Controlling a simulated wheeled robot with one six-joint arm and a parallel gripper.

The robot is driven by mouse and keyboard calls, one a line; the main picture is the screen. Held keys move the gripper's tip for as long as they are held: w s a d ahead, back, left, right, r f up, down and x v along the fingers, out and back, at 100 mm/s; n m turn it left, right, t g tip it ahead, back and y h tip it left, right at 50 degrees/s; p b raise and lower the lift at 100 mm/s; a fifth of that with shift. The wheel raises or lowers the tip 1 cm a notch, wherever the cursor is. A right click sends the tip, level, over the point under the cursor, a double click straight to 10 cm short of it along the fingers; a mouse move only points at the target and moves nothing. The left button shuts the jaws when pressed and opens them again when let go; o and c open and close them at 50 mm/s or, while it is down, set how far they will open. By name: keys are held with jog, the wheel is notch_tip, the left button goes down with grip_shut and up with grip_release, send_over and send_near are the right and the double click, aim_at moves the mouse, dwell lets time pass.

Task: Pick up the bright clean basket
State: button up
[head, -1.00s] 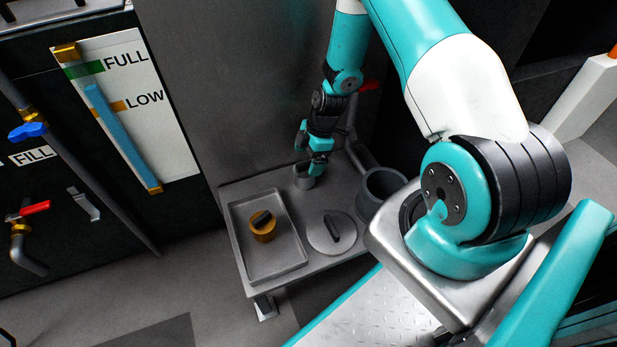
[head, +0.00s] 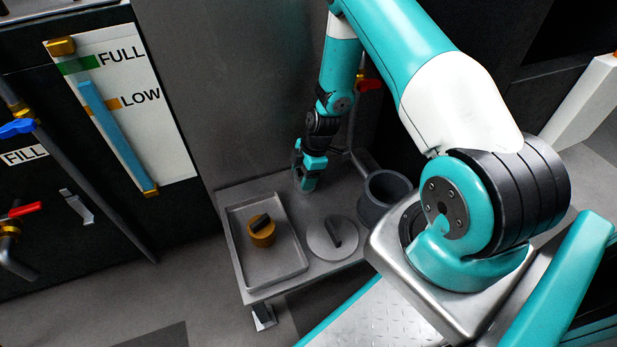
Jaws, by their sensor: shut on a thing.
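My gripper (head: 306,184) is at the back of the low metal bench, between the tray and the dark pot, with its fingers pointing down. It is shut on a small grey metal cup, the likely bright clean basket, which the gripper and wrist now hide almost wholly. I cannot tell whether the cup is lifted off the bench. A brass-brown round piece with a dark grip (head: 261,231) sits in the shallow tray (head: 294,275).
The bench (head: 225,200) also bears a flat round lid with a dark handle (head: 333,238) and a dark open pot (head: 384,200) at right. A wall stands close behind. A red-handled valve (head: 369,85) is near my forearm.

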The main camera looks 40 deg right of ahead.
notch_tip(320, 180, up, 10)
jog(key=p, duration=0.4)
jog(key=shift+w+a+r+m, duration=0.15)
jog(key=shift+a+r+m, duration=0.1)
jog(key=shift+m, duration=0.15)
jog(key=w+a+r+m+t+h, duration=0.35)
jog(key=a+r+m, duration=0.35)
jog(key=m, duration=0.7)
jog(key=s+r+p, duration=0.4)
jog(key=r+p, duration=1.2)
jog(key=p, duration=0.2)
jog(key=s+r+g+p, duration=0.1)
jog(key=s+r+p, duration=0.3)
jog(key=r+p, duration=1.2)
jog(key=p, duration=0.3)
jog(key=shift+r, duration=0.3)
jog(key=shift+d, duration=0.1)
jog(key=shift+w+d, duration=0.15)
jog(key=shift+d, duration=0.35)
